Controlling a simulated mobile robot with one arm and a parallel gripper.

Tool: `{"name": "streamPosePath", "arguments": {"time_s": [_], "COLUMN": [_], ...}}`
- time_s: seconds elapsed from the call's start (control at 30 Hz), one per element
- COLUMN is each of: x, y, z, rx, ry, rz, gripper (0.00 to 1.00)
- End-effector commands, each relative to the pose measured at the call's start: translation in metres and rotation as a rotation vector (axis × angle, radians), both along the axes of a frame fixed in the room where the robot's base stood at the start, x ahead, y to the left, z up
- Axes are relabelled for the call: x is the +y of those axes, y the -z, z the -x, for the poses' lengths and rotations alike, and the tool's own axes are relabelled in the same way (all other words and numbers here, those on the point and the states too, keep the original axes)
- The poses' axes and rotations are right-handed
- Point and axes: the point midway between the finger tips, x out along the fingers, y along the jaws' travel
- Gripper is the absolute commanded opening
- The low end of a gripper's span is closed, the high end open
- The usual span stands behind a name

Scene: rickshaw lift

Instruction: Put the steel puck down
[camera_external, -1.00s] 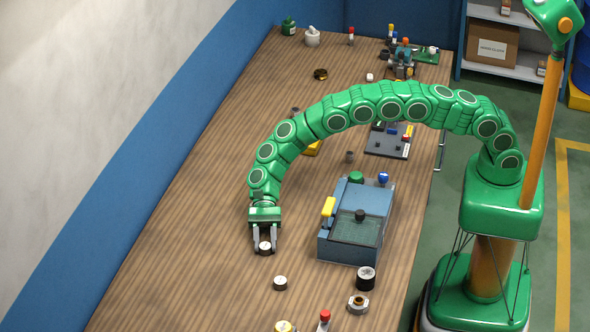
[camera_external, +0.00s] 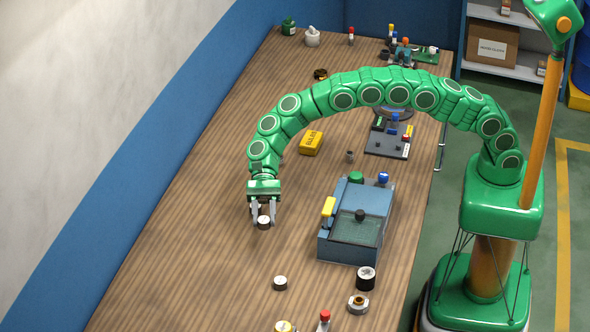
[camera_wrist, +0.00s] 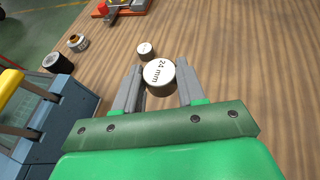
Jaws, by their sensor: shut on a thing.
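The steel puck (camera_external: 264,222) is a short dark cylinder with a pale top. In the wrist view the puck (camera_wrist: 159,76) shows "24 mm" on its top face. My gripper (camera_external: 263,220) points down and is shut on it, one grey finger on each side. The puck looks held above the wooden table, upright or nearly so; the exact gap beneath it cannot be told. The tabletop (camera_external: 200,250) is bare around and below the gripper.
A smaller-looking pale-topped puck (camera_external: 280,283) stands nearer the camera. A blue machine (camera_external: 350,230) with a yellow handle is to the right. A black cylinder (camera_external: 366,278) and a metal ring (camera_external: 358,303) stand near the right edge. A yellow box (camera_external: 311,143) lies behind.

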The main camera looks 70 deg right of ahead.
Motion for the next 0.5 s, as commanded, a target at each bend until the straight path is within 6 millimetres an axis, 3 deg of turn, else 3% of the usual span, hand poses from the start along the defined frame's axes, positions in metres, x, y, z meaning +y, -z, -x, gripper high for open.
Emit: {"name": "streamPosePath", "arguments": {"time_s": [0.17, 0.3, 0.5], "x": [-0.025, -0.056, -0.097], "y": [-0.005, -0.008, -0.009], "z": [-0.007, -0.013, -0.008], "rx": [-0.001, -0.009, -0.008], "ry": [0.049, 0.112, 0.186], "rz": [0.007, 0.015, 0.024], "gripper": [0.02, 0.02, 0.02]}}
